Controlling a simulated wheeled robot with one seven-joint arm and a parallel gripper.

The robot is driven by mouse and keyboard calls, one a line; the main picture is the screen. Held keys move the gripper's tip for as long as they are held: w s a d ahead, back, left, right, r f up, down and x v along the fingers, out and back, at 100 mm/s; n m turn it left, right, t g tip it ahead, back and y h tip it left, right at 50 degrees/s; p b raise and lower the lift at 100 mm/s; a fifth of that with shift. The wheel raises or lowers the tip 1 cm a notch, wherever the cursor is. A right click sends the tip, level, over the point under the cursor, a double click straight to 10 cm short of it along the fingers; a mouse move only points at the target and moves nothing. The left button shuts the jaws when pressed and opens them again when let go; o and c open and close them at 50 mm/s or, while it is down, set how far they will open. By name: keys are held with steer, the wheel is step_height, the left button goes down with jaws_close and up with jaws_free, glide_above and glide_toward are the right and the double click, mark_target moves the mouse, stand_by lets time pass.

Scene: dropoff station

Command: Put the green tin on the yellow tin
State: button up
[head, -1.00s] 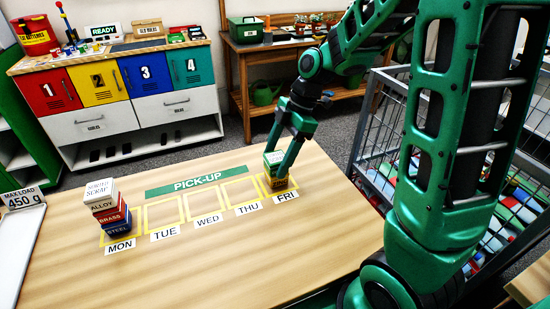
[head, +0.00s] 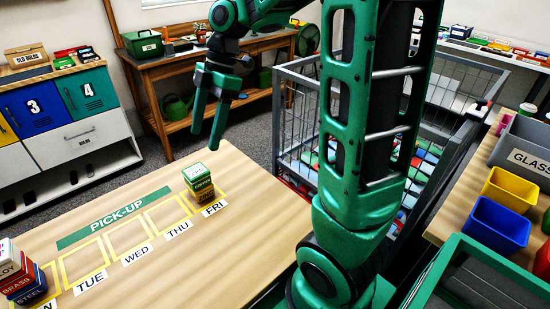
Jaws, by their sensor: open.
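The green tin (head: 197,173) sits at the top of a short stack in the FRI square of the table, with a pale label on its lid. Below it are a dark-labelled tin face (head: 202,187) and a brownish-yellow tin (head: 204,206) at the bottom; where one tin ends and another begins is hard to tell. The stack stands upright. My gripper (head: 205,134) is open and empty, with its fingers spread, above and slightly beyond the stack, apart from it.
Another tin stack (head: 22,284) stands at the left edge, on MON. The squares between the stacks are empty on the table (head: 170,260). A wire cart (head: 300,120) stands behind my arm. Blue (head: 497,225) and yellow (head: 510,192) bins are at right.

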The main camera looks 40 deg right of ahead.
steer(key=s+d+f+m+h, duration=0.2)
steer(key=s+d+m, duration=0.4)
steer(key=s+m, duration=0.6)
steer(key=s+d+f+m+h, duration=0.2)
steer(key=s+d+f+m, duration=0.2)
steer(key=s+m, duration=0.8)
steer(key=d, duration=0.2)
steer(key=shift+d, duration=0.3)
